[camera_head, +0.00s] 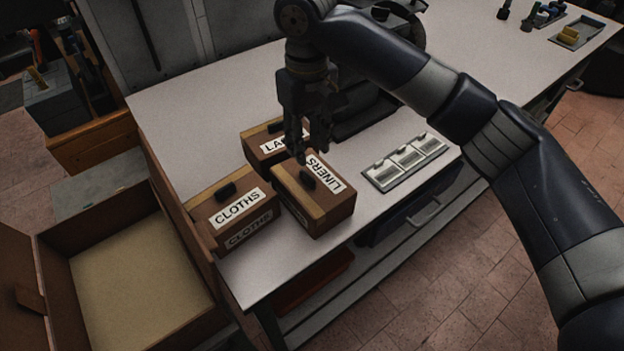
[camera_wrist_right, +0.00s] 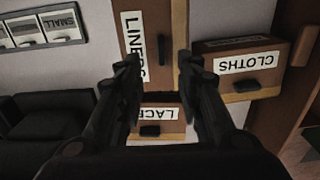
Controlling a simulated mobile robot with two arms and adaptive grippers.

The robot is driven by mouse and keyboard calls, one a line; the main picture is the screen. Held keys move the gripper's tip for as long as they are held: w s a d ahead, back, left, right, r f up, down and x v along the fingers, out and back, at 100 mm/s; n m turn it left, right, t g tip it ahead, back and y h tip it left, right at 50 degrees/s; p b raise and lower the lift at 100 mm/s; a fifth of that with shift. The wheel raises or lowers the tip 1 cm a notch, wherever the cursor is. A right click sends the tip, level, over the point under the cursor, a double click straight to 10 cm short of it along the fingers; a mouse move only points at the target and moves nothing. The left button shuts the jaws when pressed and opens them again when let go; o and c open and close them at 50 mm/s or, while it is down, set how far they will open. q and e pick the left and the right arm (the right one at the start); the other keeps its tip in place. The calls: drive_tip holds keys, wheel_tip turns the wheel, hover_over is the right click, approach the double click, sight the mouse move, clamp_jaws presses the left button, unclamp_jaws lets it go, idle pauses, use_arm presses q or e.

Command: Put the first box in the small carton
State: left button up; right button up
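Three brown boxes with dark knobs stand together on the white table. They are the CLOTHS box (camera_head: 232,214), the LINERS box (camera_head: 318,197) and a box (camera_head: 262,147) whose label is partly covered and starts with "LA". In the right wrist view the LINERS box (camera_wrist_right: 152,22), the CLOTHS box (camera_wrist_right: 238,66) and the LAC... box (camera_wrist_right: 160,118) also show. My right gripper (camera_head: 308,150) points down above the LINERS box. Its fingers (camera_wrist_right: 158,62) are apart with nothing held. An open brown carton (camera_head: 110,213) stands left of the table, empty where visible; I see no size label on it.
A black object (camera_head: 362,115) stands behind the gripper. The table (camera_head: 215,110) is clear at the back left.

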sight(308, 175)
drive_tip(key=f, duration=0.1)
drive_tip(key=s+f, duration=0.1)
drive_tip(key=shift+s+f+p, duration=0.2)
drive_tip(key=shift+f+p, duration=0.1)
drive_tip(key=shift+f, duration=0.1)
drive_tip(key=shift+w+f, duration=0.2)
drive_tip(key=shift+f, duration=0.15)
drive_tip(key=f, duration=0.1)
drive_tip(key=f+p, duration=0.1)
drive_tip(key=f, duration=0.1)
drive_tip(key=f+p, duration=0.1)
drive_tip(key=shift+w+f, duration=0.15)
drive_tip(key=shift+w, duration=0.15)
drive_tip(key=shift+f, duration=0.25)
drive_tip(key=shift+w+f, duration=0.1)
drive_tip(key=shift+f, duration=0.05)
drive_tip(key=shift+c, duration=1.1)
clamp_jaws()
use_arm(q)
drive_tip(key=s+r, duration=0.3)
drive_tip(key=s, duration=0.2)
drive_tip(key=shift+s+a+g, duration=0.15)
drive_tip(key=shift+g, duration=0.25)
